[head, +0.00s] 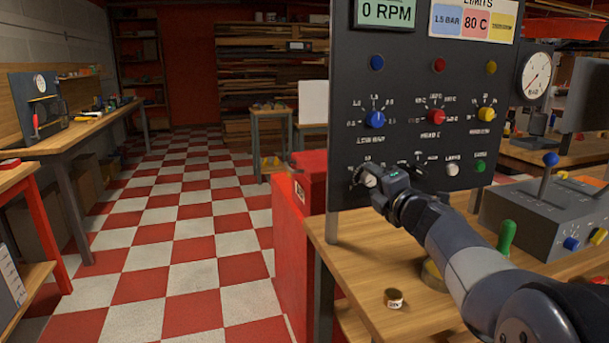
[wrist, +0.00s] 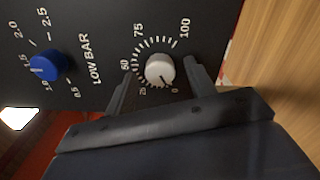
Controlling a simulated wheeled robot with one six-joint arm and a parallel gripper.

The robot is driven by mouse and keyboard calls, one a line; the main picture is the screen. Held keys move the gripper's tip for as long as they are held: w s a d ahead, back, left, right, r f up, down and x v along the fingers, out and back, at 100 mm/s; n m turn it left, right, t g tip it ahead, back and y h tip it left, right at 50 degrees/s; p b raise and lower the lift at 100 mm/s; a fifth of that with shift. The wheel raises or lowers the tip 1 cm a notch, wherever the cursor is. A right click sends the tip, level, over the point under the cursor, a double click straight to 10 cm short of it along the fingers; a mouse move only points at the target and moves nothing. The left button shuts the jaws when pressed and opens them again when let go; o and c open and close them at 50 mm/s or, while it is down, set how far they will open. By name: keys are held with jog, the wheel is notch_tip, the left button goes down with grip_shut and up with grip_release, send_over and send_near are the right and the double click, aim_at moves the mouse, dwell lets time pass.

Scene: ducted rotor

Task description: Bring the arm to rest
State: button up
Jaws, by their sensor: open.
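My gripper (wrist: 160,85) is open in the wrist view, its two fingers spread on either side of a white knob (wrist: 159,70) with a dial scale marked up to 100. Whether the fingers touch the knob cannot be told. In the head view my arm reaches from the lower right to the dark control panel (head: 350,75), and the gripper (head: 372,182) is at the panel's lower left. There it partly hides the white knob (head: 369,179). A blue knob (wrist: 47,66) labelled LOW BAR is left of the gripper in the wrist view.
The panel also carries a red knob (head: 436,116), a yellow knob (head: 487,114) and a display reading 0 RPM (head: 386,13). A grey lever box (head: 550,215) and a green handle (head: 506,237) stand right of my arm on the wooden bench (head: 365,300). Open checkered floor (head: 180,240) lies left.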

jog(key=p+v, duration=0.2)
jog(key=v, duration=0.9)
jog(key=b+x, duration=0.1)
jog(key=x, duration=1)
jog(key=shift+w+r, duration=0.1)
jog(key=m+p, duration=0.1)
jog(key=m, duration=0.1)
jog(key=shift+r+m, duration=0.1)
jog(key=shift+m, duration=0.2)
jog(key=m+p, duration=0.1)
jog(key=m, duration=0.2)
jog(key=shift+m+p, duration=0.3)
jog(key=shift+p, duration=0.1)
jog(key=m+p, duration=0.3)
jog(key=m, duration=0.2)
jog(key=shift+m, duration=0.3)
jog(key=m+p, duration=0.3)
jog(key=m, duration=0.3)
jog(key=m+p, duration=0.2)
jog(key=m, duration=0.3)
jog(key=shift+f+p, duration=0.2)
jog(key=shift+p, duration=0.2)
